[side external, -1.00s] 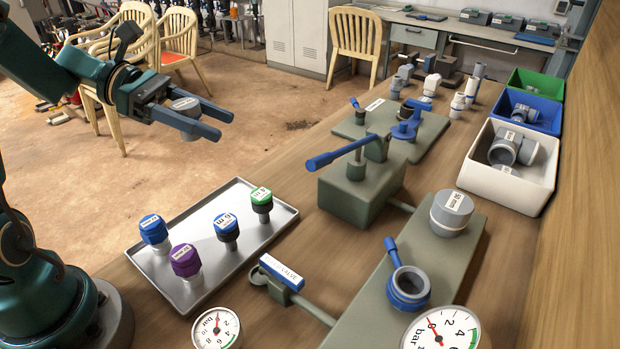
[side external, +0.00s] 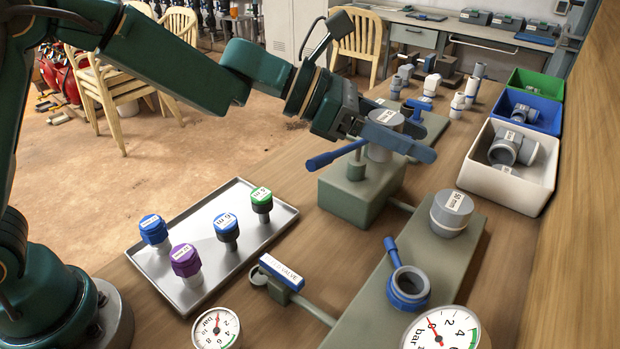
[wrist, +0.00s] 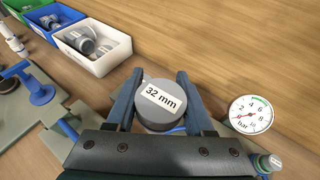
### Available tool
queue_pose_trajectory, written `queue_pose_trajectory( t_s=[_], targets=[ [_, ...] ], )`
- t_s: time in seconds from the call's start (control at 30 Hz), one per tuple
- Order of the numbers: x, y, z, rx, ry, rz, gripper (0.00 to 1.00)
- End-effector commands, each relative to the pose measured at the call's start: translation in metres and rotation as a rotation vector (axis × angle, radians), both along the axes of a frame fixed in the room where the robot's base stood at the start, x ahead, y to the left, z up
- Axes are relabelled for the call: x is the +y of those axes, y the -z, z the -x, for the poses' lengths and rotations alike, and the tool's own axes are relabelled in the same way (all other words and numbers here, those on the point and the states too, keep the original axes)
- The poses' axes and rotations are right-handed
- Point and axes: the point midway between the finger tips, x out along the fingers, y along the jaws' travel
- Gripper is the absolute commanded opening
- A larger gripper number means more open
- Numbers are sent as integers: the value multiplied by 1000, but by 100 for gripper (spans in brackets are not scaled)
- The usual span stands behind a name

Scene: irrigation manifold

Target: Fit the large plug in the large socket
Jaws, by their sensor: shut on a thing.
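My gripper (side external: 429,142) is shut on a grey round plug (side external: 384,118), held raised above the green-grey valve block with the blue lever. In the wrist view the plug (wrist: 162,108) sits between both fingers, its label reading "32 mm". An open round socket with a blue collar (side external: 408,288) stands on the long green-grey manifold plate (side external: 372,318) at the front, well apart from the held plug. Its opening looks empty. A wider grey round cap (side external: 452,213) with a label sits farther back on that plate. I cannot tell which opening is called the large socket.
A metal tray (side external: 213,266) at left holds several coloured-cap plugs. Blue levers (side external: 337,154) rise from the fixtures. Pressure gauges (side external: 440,331) stand at the front. A white bin (side external: 508,182) with grey fittings is at right. Bare wooden bench lies right of the plate.

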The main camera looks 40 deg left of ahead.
Motion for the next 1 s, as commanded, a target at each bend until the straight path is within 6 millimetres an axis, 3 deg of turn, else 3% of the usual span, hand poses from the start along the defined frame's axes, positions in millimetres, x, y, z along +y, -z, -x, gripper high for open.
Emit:
queue_pose_trajectory(
  t_s=[0.03,0.2,0.43,0.5,0.6,1.0],
  targets=[
    [-20,2,9,2,15,-1,0],
    [-66,11,34,1,28,-3,0],
    [-102,20,63,0,43,-3,0],
    [-99,41,60,7,36,-7,0],
    [-99,57,60,5,34,-6,0],
    [-98,84,59,1,34,-3,0]
  ],
)
